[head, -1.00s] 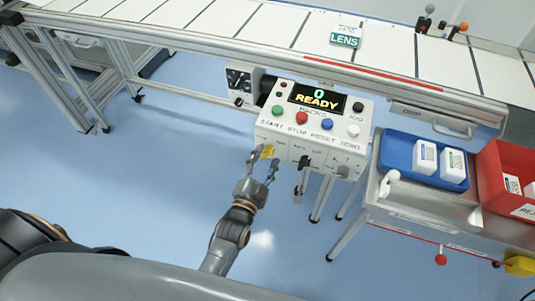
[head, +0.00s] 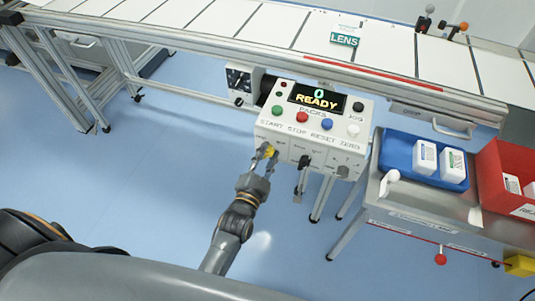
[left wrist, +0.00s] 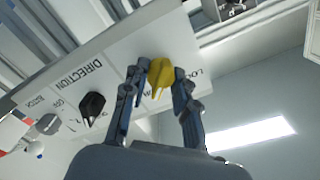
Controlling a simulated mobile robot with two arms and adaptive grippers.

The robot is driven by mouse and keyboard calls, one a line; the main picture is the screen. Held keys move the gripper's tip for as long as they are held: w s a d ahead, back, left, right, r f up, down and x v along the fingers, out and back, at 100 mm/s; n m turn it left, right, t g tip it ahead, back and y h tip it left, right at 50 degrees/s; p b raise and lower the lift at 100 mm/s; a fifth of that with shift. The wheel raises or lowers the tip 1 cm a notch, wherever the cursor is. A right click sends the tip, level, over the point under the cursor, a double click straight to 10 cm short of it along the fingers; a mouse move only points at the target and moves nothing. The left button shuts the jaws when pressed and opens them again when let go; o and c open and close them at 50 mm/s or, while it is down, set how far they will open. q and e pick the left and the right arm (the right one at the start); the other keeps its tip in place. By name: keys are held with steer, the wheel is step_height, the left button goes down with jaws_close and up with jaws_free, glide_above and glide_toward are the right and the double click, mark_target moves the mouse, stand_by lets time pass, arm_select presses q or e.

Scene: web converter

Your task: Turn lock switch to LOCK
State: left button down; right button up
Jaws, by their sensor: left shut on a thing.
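The yellow lock switch (left wrist: 160,77) sits on the front face of the white control box (left wrist: 65,90); in the left wrist view a partly covered label beside it begins with "LO". In the head view the yellow knob (head: 269,151) shows at the box's lower left. My left gripper (head: 266,157) is at the knob, its fingers shut on it from both sides; the fingers (left wrist: 158,88) also show in the left wrist view. Which position the switch points to cannot be read. My right gripper is not in view.
A black direction knob (left wrist: 92,107) is beside the yellow one. Start, stop, reset and zero buttons line the box top, under a READY display (head: 318,97). A conveyor (head: 270,30) runs behind. A steel cart (head: 410,205) with blue and red bins stands right.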

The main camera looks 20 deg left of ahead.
arm_select(q)
steer(key=shift+r+n, duration=0.1)
steer(key=shift+n, duration=0.2)
steer(key=n+p, duration=0.2)
steer(key=n, duration=0.1)
steer(key=n+p, duration=0.1)
steer(key=n, duration=0.3)
steer(key=shift+n, duration=0.3)
steer(key=n+p, duration=0.1)
steer(key=n, duration=0.3)
steer(key=shift+a, duration=0.1)
steer(key=n, duration=0.5)
steer(key=shift+a, duration=0.1)
steer(key=shift+n, duration=0.4)
steer(key=c, duration=1.1)
jaws_free()
steer(key=shift+o, duration=0.2)
